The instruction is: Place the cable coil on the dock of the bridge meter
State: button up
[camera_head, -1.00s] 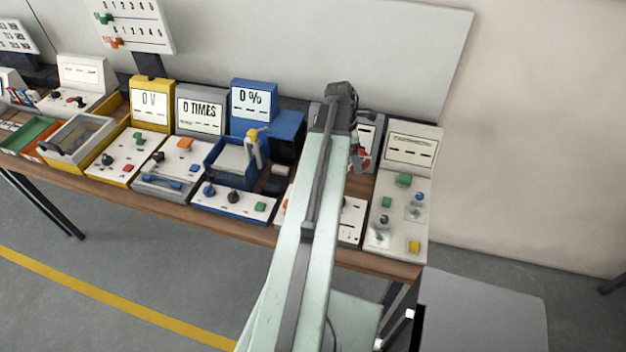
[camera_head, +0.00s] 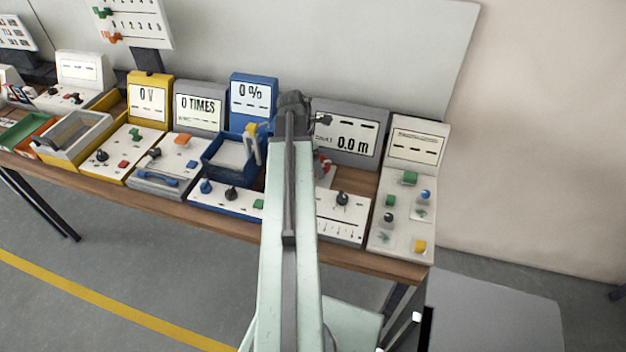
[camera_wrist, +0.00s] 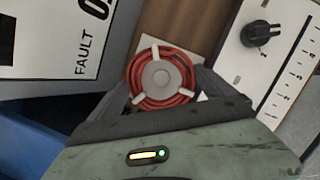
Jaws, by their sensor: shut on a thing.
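The cable coil (camera_wrist: 184,97) is a ring of red cable with a pale round centre and white ties. In the wrist view it sits between the dark fingers of my gripper (camera_wrist: 163,88), which is shut on it. In the head view only a bit of the red coil (camera_head: 322,167) shows beside my arm, which hides the gripper. The grey meter reading 0.0 m (camera_head: 352,141), marked FAULT, stands behind it and seems to be the bridge meter. Its white panel (camera_head: 338,222) with a black knob lies in front. I cannot make out its dock.
A grey-white panel unit (camera_head: 402,215) with coloured knobs stands to the right. A blue unit reading 0 % (camera_head: 253,98), with a blue tray (camera_head: 225,168), is to the left. Several other instruments fill the bench farther left. Brown bench top (camera_wrist: 200,25) shows beneath the coil.

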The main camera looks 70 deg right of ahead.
notch_tip(320, 180, down, 4)
jog(key=b, duration=0.4)
jog(key=shift+r+p, duration=0.25)
jog(key=shift+p, duration=0.05)
jog(key=shift+f, duration=0.2)
jog(key=o, duration=1.1)
jog(key=shift+r, duration=0.1)
jog(key=p+v, duration=1.1)
jog(key=v, duration=0.1)
jog(key=shift+s+r+p, duration=0.15)
jog(key=shift+r+p, duration=0.1)
jog(key=shift+p, duration=0.15)
jog(key=shift+f, duration=0.1)
